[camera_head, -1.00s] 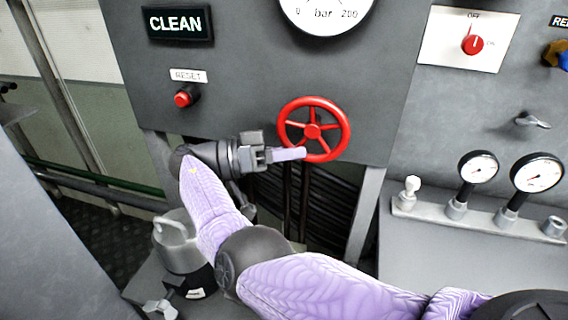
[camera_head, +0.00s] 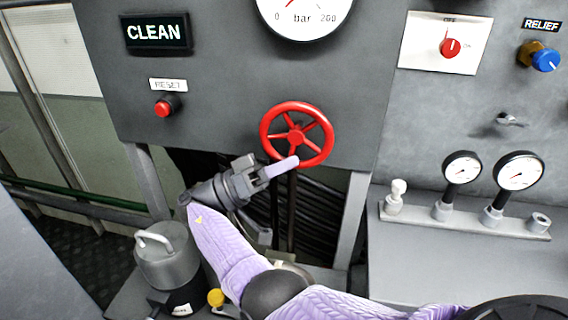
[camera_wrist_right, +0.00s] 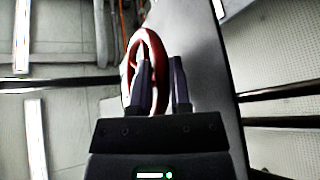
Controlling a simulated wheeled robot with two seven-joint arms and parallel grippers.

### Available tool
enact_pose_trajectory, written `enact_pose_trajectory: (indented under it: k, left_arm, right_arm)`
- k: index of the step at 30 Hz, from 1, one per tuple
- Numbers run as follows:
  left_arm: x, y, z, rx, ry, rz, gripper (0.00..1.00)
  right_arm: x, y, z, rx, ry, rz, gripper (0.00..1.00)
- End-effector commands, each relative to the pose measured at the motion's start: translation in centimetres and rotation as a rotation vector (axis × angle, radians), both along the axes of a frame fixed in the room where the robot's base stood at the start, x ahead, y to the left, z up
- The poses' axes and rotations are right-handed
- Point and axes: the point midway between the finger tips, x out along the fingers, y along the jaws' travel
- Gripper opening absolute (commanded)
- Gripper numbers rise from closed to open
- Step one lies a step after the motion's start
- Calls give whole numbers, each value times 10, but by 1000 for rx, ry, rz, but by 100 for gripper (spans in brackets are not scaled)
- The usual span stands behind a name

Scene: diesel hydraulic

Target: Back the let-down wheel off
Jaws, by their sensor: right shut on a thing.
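The let-down wheel (camera_head: 297,135) is a red spoked handwheel on the grey panel, below the bar gauge. My right gripper (camera_head: 284,167) is at the lower left of its rim, shut on the rim. In the right wrist view the wheel (camera_wrist_right: 157,55) is seen nearly edge-on, with its rim between the two fingers of my right gripper (camera_wrist_right: 162,82). The head view hides part of the grip behind the near finger. My left gripper is not in view.
A bar gauge (camera_head: 303,12) is above the wheel. A red reset button (camera_head: 166,105) and a lit CLEAN sign (camera_head: 156,33) are to the left. A red switch (camera_head: 450,46), a blue relief knob (camera_head: 545,60) and two small gauges (camera_head: 462,168) are to the right. A metal canister (camera_head: 168,255) stands below.

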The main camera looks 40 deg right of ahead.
Motion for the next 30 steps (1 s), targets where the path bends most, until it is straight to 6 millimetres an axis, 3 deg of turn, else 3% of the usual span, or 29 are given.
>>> enact_pose_trajectory:
  k: [5,6,10,20,30]
  left_arm:
    - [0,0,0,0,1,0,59]
    - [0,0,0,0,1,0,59]
    - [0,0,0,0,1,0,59]
    - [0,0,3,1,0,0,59]
    - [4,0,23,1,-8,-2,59]
  right_arm:
    - [1,0,2,-4,-2,2,0]
    - [1,0,2,-4,-2,2,28]
    - [1,0,2,-3,-3,1,55]
    - [0,0,7,-2,-2,0,57]
    - [0,-1,89,-9,-12,-1,57]
